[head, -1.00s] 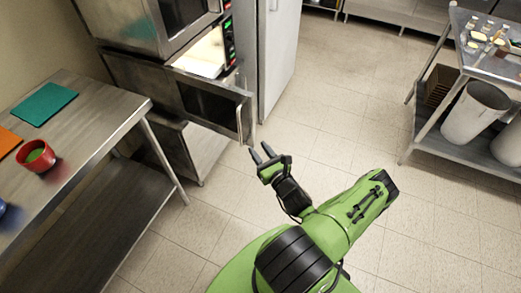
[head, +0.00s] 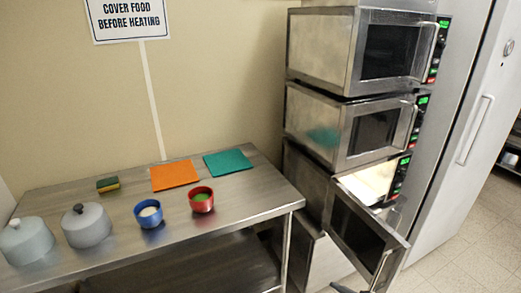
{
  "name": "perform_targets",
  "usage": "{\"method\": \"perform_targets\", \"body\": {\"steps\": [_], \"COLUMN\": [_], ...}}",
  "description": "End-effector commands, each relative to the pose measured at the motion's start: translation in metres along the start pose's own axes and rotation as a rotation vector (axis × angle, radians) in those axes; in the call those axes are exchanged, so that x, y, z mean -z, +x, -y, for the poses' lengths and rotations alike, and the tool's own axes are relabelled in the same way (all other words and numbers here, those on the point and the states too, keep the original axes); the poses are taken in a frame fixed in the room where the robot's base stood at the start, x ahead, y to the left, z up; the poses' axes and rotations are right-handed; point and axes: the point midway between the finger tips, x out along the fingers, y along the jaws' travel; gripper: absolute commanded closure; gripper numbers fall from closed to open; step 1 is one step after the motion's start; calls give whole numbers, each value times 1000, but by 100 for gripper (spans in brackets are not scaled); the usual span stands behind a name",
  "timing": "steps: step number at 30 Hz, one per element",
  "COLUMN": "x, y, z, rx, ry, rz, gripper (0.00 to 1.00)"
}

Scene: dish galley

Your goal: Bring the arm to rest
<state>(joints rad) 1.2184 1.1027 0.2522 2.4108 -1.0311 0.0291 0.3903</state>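Only a small dark bit of my gripper (head: 344,289) seems to show at the bottom edge of the head view, below the open door of the lowest microwave. The rest of my gripper and my arm are out of the frame. I cannot see the gap between the fingers or whether they hold anything.
The lowest microwave's door (head: 362,238) hangs open into the room, its inside lit. Two shut microwaves stand above it. The steel table (head: 120,207) at left holds a blue bowl (head: 149,213), red bowl (head: 202,199), two lidded pots, two mats and a sponge. Floor at right is clear.

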Motion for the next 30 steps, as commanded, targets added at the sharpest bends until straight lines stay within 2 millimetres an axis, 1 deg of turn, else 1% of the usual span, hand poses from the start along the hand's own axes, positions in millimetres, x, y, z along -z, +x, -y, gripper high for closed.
{"method": "perform_targets", "body": {"steps": [1, 4, 7, 11, 14, 15, 17, 21, 24, 27, 30], "x": [-20, -50, -76, -108, -136, -147, -166, -209, -231, -242, -244], "y": [5, 6, -2, -22, -42, -51, -65, -104, -130, -146, -153], "z": [-4, -17, -23, -19, -10, -5, 2, 14, 17, 17, 16], "rx": [-134, -381, -601, -837, -973, -1015, -1063, -1103, -1087, -1065, -1057], "ry": [-139, -388, -627, -921, -1132, -1208, -1320, -1541, -1641, -1689, -1703], "rz": [18, 47, 59, 42, 4, -17, -53, -145, -193, -219, -226], "gripper": [62, 62, 62, 62, 62, 62, 62, 62, 62, 62, 62]}}
